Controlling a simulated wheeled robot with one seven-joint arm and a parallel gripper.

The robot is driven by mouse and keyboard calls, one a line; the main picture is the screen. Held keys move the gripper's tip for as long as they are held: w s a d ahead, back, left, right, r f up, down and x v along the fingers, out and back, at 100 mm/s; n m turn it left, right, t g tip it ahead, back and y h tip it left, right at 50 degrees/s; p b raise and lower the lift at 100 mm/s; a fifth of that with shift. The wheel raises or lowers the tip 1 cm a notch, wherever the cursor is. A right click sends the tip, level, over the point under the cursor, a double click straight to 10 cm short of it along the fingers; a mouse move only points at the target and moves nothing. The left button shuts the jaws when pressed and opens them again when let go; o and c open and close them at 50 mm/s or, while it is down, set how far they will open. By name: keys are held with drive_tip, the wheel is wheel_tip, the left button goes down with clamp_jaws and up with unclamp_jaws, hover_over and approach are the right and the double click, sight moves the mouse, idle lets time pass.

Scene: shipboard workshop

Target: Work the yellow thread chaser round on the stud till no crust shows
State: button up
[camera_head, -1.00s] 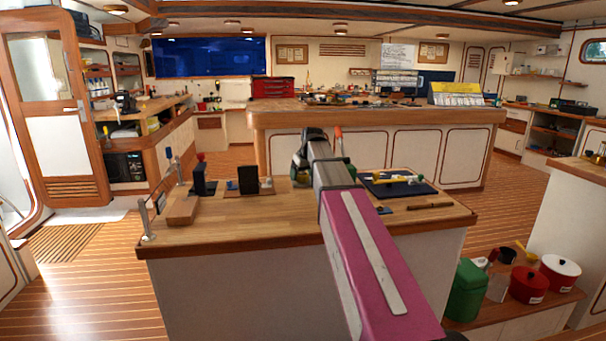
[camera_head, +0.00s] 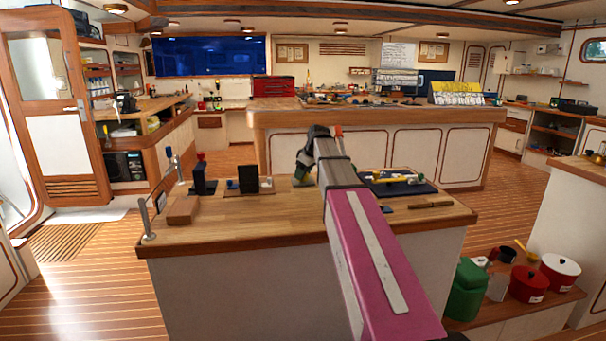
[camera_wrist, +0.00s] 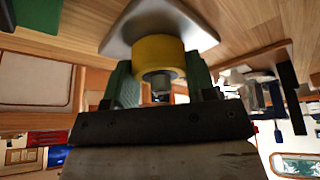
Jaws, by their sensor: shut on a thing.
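The yellow thread chaser (camera_wrist: 158,54) is a thick ring in the wrist view, against a grey metal plate (camera_wrist: 118,40). My gripper (camera_wrist: 160,88) is shut on it, with one green finger on either side. A dark round opening with a small grey tip, likely the stud's end (camera_wrist: 160,84), shows in the chaser's near face. The rest of the stud is hidden, and I cannot tell whether any crust is on it. In the head view my gripper (camera_head: 303,172) is low over the near bench, partly behind my arm; the chaser is hidden there.
The near wooden bench (camera_head: 240,222) bears a wooden block (camera_head: 183,211), a black upright holder (camera_head: 248,179) and a dark mat (camera_head: 420,188) with a yellow-handled tool. A wooden-handled tool (camera_head: 430,205) lies at right. The bench's front middle is clear.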

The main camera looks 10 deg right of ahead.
drive_tip(key=m, duration=0.2)
drive_tip(key=shift+s+a+m+t+h, duration=0.1)
drive_tip(key=shift+m+t+h, duration=0.2)
drive_tip(key=shift+t+h, duration=0.1)
drive_tip(key=m+h, duration=0.1)
drive_tip(key=m, duration=0.2)
drive_tip(key=shift+t, duration=0.3)
drive_tip(key=m+h, duration=0.2)
drive_tip(key=m, duration=0.3)
drive_tip(key=shift+m, duration=0.4)
drive_tip(key=n+y, duration=0.1)
drive_tip(key=n, duration=0.2)
drive_tip(key=n+y, duration=0.1)
drive_tip(key=n, duration=0.1)
drive_tip(key=shift+n, duration=0.4)
drive_tip(key=n+y, duration=0.1)
drive_tip(key=n, duration=0.1)
drive_tip(key=n+g, duration=0.1)
drive_tip(key=n, duration=0.2)
drive_tip(key=shift+n+y, duration=0.3)
drive_tip(key=shift+y, duration=0.1)
